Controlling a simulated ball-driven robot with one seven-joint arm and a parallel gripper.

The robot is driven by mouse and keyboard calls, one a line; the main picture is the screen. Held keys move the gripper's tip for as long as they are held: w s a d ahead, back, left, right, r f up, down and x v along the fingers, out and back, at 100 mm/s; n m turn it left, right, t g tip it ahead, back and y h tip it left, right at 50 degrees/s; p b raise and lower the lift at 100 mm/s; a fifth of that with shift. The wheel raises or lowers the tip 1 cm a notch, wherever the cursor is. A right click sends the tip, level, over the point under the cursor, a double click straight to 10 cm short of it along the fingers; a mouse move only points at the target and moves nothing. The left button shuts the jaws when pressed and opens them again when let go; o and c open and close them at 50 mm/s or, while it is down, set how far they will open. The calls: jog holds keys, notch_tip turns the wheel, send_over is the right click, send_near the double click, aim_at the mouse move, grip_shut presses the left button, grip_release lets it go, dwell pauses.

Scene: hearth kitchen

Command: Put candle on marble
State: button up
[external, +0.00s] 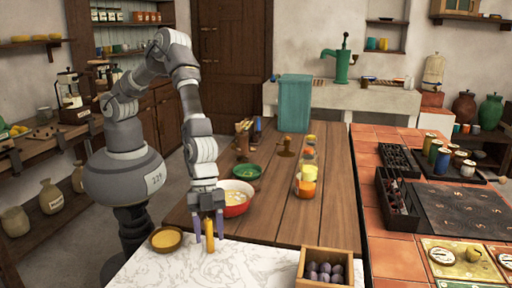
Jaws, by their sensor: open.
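A slim yellow-orange candle (210,243) is upright over the white veined marble (225,268) at the front of the table. Its lower end appears to touch the marble, though I cannot be sure from this angle. My gripper (208,231) points straight down with its purple fingers apart, one on each side of the candle.
A wooden crate of dark round things (326,254) stands at the right. The marble between candle and crate is clear.

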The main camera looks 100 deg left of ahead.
jog(key=w+a+r+n+t+y+p, duration=0.1)
jog(key=w+a+r+n+t, duration=0.15)
jog(key=a+r, duration=0.85)
jog(key=w+a+r+n+t+p, duration=0.1)
jog(key=w+a+r+n+t, duration=0.15)
jog(key=r, duration=1.75)
jog(key=w+a+r+n+t+y+p, duration=0.1)
jog(key=w+a+r+n+t+p, duration=0.35)
jog(key=r, duration=1.05)
jog(key=s+a+r+n+t+b, duration=0.1)
jog(key=s+a+r, duration=0.3)
jog(key=r, duration=0.5)
jog(key=s+a+r+n+t+y+b, duration=0.1)
jog(key=s+a+r, duration=0.4)
jog(key=s+r, duration=0.2)
jog(key=s+a+r+n+t+y, duration=0.1)
jog(key=s+a+r, duration=0.4)
jog(key=r, duration=0.5)
jog(key=shift+s+a+r+t+b, duration=0.2)
jog(key=shift+s+r+t+b, duration=0.15)
jog(key=shift+s+r+b, duration=0.05)
